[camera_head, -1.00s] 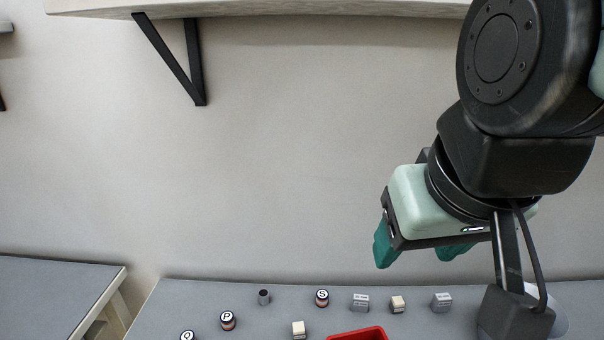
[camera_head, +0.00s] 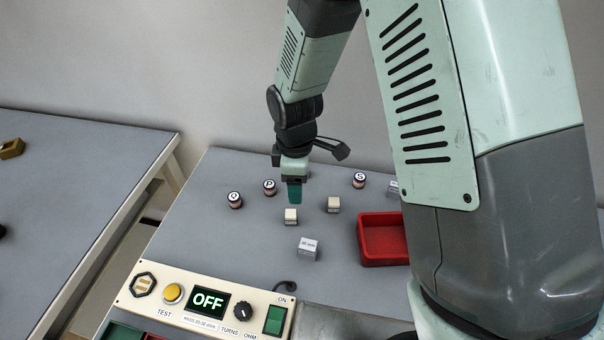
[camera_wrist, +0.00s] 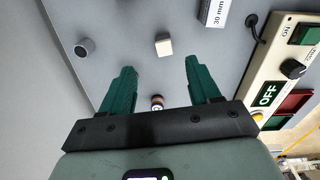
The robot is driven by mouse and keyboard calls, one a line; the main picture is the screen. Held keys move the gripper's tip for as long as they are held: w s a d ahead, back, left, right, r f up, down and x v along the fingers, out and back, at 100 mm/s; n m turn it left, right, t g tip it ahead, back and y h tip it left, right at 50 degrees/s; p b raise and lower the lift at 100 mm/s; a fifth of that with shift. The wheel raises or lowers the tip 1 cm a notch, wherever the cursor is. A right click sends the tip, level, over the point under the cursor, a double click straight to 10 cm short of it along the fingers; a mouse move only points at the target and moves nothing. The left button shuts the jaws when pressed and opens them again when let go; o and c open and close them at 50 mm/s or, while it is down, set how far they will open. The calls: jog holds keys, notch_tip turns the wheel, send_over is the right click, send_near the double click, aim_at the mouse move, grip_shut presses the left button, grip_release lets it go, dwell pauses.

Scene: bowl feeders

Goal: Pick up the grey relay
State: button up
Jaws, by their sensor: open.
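Two grey blocks could be the grey relay, and I cannot tell which is. One grey block with a white label (camera_head: 308,248) sits at the table's front middle; a block labelled "30 mm" also shows in the wrist view (camera_wrist: 213,12). Another grey block (camera_head: 393,188) at the back is mostly hidden by my arm. My gripper (camera_head: 294,200) is above the table, behind a cream block (camera_head: 291,216). In the wrist view its green fingers (camera_wrist: 161,66) are apart with nothing held.
A second cream block (camera_head: 333,204) and lettered cylinders (camera_head: 269,187) (camera_head: 235,200) (camera_head: 359,179) stand around. A grey cylinder (camera_wrist: 84,48) shows in the wrist view. A red tray (camera_head: 372,250) is to the right. A control panel (camera_head: 205,303) lies at the front.

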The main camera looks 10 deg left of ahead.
send_over(291, 213)
jog(key=shift+n, duration=0.3)
jog(key=f, duration=0.6)
jog(key=shift+d+f, duration=0.2)
jog(key=shift+d, duration=0.15)
jog(key=shift+a+f, duration=0.2)
jog(key=shift+f, duration=1.35)
jog(key=shift+a+f, duration=0.15)
jog(key=shift+f, duration=1.4)
jog(key=shift+c, duration=0.3)
jog(key=c, duration=1)
jog(key=shift+r, duration=0.1)
